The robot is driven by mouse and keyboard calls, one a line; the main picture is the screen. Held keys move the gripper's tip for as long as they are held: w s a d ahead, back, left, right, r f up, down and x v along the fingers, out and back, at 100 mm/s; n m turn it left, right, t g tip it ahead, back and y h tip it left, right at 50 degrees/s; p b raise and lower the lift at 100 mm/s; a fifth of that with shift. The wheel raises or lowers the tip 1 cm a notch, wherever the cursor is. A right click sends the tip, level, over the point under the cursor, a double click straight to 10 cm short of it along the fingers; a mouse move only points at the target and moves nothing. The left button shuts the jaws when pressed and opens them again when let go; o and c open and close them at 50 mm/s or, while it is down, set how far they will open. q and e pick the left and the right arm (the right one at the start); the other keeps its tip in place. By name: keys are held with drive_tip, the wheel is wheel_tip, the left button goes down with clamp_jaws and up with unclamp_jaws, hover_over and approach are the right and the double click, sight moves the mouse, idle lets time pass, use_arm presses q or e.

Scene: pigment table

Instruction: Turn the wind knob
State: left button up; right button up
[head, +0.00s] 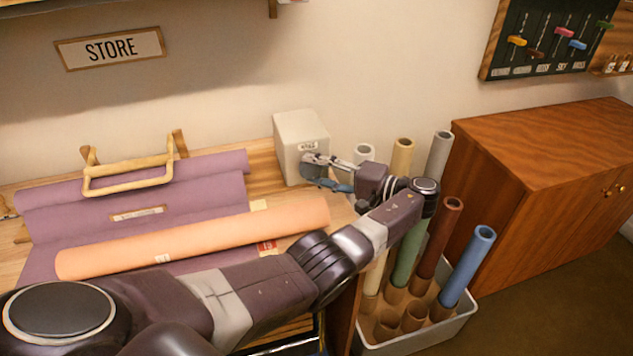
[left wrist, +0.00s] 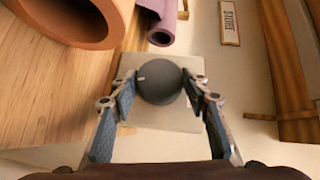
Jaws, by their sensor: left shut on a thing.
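The wind knob is a round dark grey knob (left wrist: 160,88) with a small pale mark, on the face of a pale box. The box (head: 300,132) stands on the wooden worktop against the wall, with a small label above the knob; it also shows in the left wrist view (left wrist: 146,118). My left gripper (head: 318,172) reaches the front of the box. In the left wrist view its two fingers (left wrist: 160,77) are shut on the knob, one on each side. In the head view the gripper mostly hides the knob. My right gripper is not in view.
An orange roll (head: 190,240) and purple rolled sheets (head: 135,195) lie on the worktop left of the box. A bin (head: 425,338) of coloured tubes stands under my forearm. A wooden cabinet (head: 545,150) is at right. A "STORE" sign (head: 110,48) hangs on the wall.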

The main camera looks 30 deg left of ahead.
use_arm(q)
drive_tip(key=shift+f+m+y+b, duration=0.2)
drive_tip(key=shift+m+y+b, duration=0.35)
drive_tip(key=shift+b, duration=0.3)
drive_tip(key=o, duration=1.2)
drive_tip(key=shift+a+r, duration=0.1)
drive_tip(key=shift+c, duration=0.2)
drive_tip(key=shift+r, duration=0.1)
